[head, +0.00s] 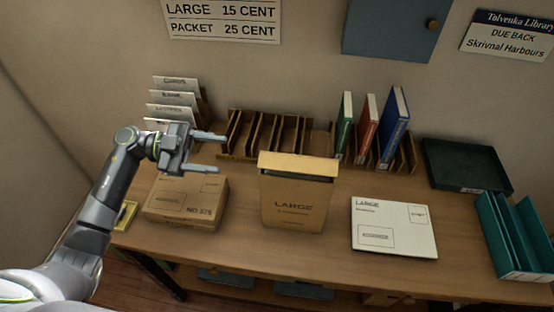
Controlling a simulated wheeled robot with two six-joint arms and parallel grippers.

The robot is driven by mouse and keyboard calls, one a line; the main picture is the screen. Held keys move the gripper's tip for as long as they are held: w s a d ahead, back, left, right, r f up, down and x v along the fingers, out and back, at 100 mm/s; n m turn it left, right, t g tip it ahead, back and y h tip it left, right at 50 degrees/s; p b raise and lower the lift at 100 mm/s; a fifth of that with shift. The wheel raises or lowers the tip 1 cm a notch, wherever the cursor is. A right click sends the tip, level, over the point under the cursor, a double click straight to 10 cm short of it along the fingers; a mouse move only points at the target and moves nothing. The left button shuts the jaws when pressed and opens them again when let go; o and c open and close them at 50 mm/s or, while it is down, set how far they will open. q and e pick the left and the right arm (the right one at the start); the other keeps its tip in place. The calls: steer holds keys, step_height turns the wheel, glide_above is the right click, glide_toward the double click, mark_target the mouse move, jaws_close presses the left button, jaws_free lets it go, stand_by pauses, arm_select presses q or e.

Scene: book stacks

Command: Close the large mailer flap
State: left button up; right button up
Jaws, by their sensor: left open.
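The large mailer (295,208) is a brown envelope marked LARGE, standing upright near the middle of the table. Its flap (298,165) is a lighter tan strip along the top. A dark gap shows under the flap's front edge, so the flap is not flat against the front face. My left gripper (220,153) is open and empty, to the left of the flap and apart from it, with its fingers pointing right. My right gripper is not in view.
A brown carton (187,203) lies below my left gripper. Behind the mailer stand a wooden slotted rack (234,157) and upright books (369,125). A white parcel (393,228) lies right of the mailer, with a dark tray (465,165) and teal holder (513,240) further right.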

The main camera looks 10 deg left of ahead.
mark_target(278, 161)
arm_select(q)
steer(key=d+p, duration=0.1)
steer(key=d, duration=0.3)
steer(key=d+p, duration=0.2)
steer(key=d, duration=0.3)
steer(key=d+p, duration=0.1)
steer(key=d, duration=0.3)
steer(key=shift+s+d+r+p, duration=0.2)
steer(key=shift+d+r+p, duration=0.05)
steer(key=shift+p, duration=0.05)
steer(key=shift+d+f, duration=0.1)
steer(key=shift+d, duration=0.5)
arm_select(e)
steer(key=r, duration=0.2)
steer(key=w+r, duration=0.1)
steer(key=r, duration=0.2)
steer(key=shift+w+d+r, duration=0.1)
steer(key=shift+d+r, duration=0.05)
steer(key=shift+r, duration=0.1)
arm_select(q)
steer(key=shift+c, duration=0.3)
